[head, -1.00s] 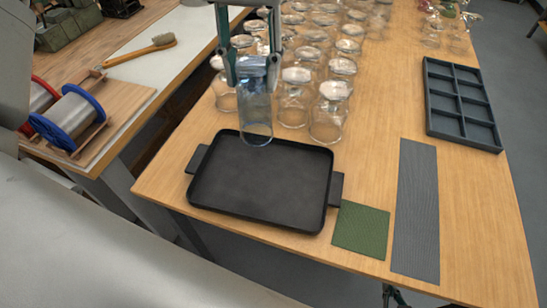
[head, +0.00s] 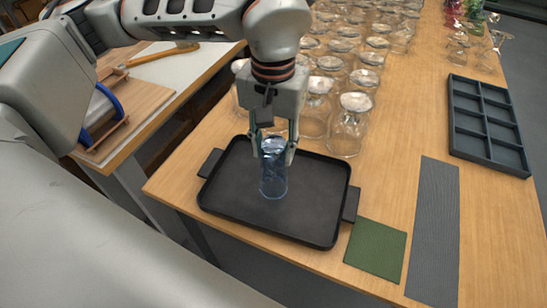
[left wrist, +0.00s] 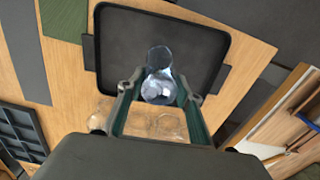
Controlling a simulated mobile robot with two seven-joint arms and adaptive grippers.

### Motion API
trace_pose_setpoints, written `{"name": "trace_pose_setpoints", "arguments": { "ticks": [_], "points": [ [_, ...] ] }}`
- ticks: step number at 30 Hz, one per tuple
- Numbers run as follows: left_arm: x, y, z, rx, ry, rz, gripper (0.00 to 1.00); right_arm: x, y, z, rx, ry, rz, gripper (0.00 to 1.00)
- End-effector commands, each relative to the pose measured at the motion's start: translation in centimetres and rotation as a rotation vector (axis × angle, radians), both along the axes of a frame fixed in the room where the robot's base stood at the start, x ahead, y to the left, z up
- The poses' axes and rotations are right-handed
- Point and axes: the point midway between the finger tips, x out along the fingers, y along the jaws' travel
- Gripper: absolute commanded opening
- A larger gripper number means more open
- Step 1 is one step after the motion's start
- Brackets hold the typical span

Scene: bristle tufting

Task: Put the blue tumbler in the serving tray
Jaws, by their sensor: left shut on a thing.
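The blue tumbler (head: 273,172) is a clear bluish glass, upright, over the middle of the black serving tray (head: 325,200) in the head view. My left gripper (head: 273,152) is shut on the tumbler near its top, from above. I cannot tell whether the tumbler's base touches the tray floor. In the left wrist view the tumbler (left wrist: 159,88) shows between the two fingers (left wrist: 160,108), with the tray (left wrist: 200,50) beyond it. My right gripper is not in view.
Several upturned clear glasses (head: 350,122) stand close behind the tray. A green mat (head: 376,249) and a grey mat (head: 434,230) lie to its right. A dark compartment box (head: 488,125) sits at the far right.

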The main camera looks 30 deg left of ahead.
Motion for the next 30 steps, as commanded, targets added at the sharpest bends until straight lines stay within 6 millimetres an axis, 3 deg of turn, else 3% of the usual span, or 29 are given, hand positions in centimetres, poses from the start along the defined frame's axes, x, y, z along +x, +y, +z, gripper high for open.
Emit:
{"name": "trace_pose_setpoints", "arguments": {
  "ticks": [8, 20, 21, 22, 30],
  "points": [
    [-0.1, 0.0, -3.4, 0.0, 0.003, 0.0, 0.05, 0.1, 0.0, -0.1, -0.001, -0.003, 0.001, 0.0],
    [0.0, 0.0, -3.9, 0.0, -0.001, 0.0, 0.05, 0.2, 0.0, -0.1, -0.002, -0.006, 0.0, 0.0],
    [0.0, 0.0, -3.9, 0.0, 0.0, 0.0, 0.45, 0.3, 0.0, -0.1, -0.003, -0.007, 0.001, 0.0],
    [0.0, 0.0, -3.9, 0.0, 0.0, 0.0, 0.52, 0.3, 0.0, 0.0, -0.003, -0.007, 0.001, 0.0],
    [0.0, 0.0, -3.9, 0.0, 0.0, 0.0, 0.52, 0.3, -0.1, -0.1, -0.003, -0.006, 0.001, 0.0]
  ]
}}
